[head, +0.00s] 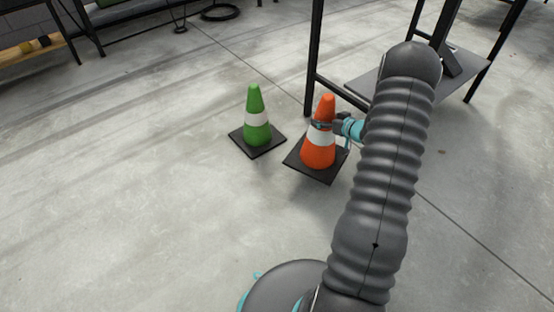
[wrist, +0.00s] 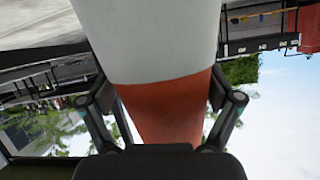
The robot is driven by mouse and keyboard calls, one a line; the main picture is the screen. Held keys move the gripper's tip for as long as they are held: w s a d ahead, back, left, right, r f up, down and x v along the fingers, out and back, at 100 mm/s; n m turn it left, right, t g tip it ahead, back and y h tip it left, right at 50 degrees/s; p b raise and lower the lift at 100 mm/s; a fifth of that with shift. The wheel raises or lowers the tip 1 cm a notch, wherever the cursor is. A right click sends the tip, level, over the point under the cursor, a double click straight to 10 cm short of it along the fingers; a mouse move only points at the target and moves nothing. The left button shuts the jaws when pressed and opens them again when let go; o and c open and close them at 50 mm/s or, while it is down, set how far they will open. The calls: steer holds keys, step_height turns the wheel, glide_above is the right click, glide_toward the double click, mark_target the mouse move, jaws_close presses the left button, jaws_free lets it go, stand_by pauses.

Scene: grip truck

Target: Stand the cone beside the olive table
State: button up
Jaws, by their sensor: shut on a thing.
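An orange cone (head: 319,150) with white bands and a black square base is upright in the middle of the head view. My gripper (head: 326,126) is shut around its upper part from the right. In the wrist view the orange and white cone (wrist: 165,110) fills the space between the two fingers of my gripper (wrist: 160,100). I cannot tell whether its base touches the floor. No olive table top shows. A black-framed table or rack (head: 315,50) stands just behind the cone, its top out of view.
A green cone (head: 256,132) with a white band stands on its black base close to the left. A grey low shelf (head: 365,88) is inside the rack at the right. Concrete floor is open to the left and front. A black cable coil (head: 220,12) lies far back.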

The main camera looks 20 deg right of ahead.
steer(key=d, duration=0.1)
steer(key=s+d, duration=0.1)
steer(key=d, duration=0.2)
steer(key=shift+s+f, duration=0.2)
steer(key=shift+s, duration=0.05)
steer(key=shift+d+f, duration=0.1)
steer(key=b, duration=0.2)
glide_above(305, 152)
step_height(305, 152, down, 7)
steer(key=shift+w+r, duration=0.1)
steer(key=shift+f+b, duration=0.5)
steer(key=shift+f, duration=1.55)
steer(key=o, duration=1.5)
steer(key=shift+f, duration=0.1)
